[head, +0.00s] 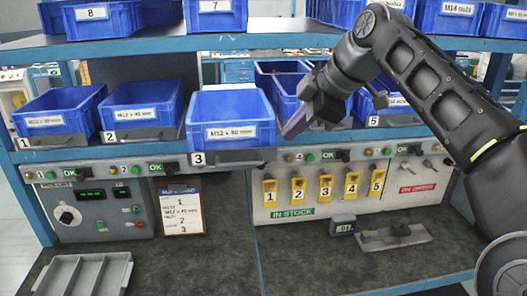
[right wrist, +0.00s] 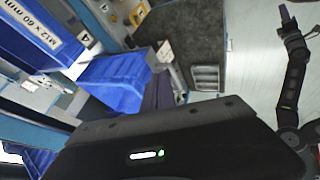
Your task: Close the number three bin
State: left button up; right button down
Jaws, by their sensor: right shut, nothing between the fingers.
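The number three bin (head: 231,110) is a blue bin with a white label, on the middle shelf above the "3" plate. It stands farther forward than bins one and two and its tray juts out past the shelf edge. My right gripper (head: 294,124) is shut and empty, just right of this bin's front corner; I cannot tell whether it touches. In the right wrist view, a blue bin wall (right wrist: 112,82) lies beside the dark fingers (right wrist: 163,90). My left gripper (right wrist: 287,16) shows small and far off in the right wrist view; its jaws are unclear.
Bin one (head: 58,112) and bin two (head: 141,108) stand to the left. Bin four (head: 287,96) is partly hidden behind my right gripper. More bins (head: 92,18) fill the top shelf. Yellow numbered holders (head: 298,190) hang below. The dark worktop (head: 180,265) is mostly clear.

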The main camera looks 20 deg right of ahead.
jog(key=x, duration=1)
jog(key=shift+w+a, duration=0.1)
dwell(0.3)
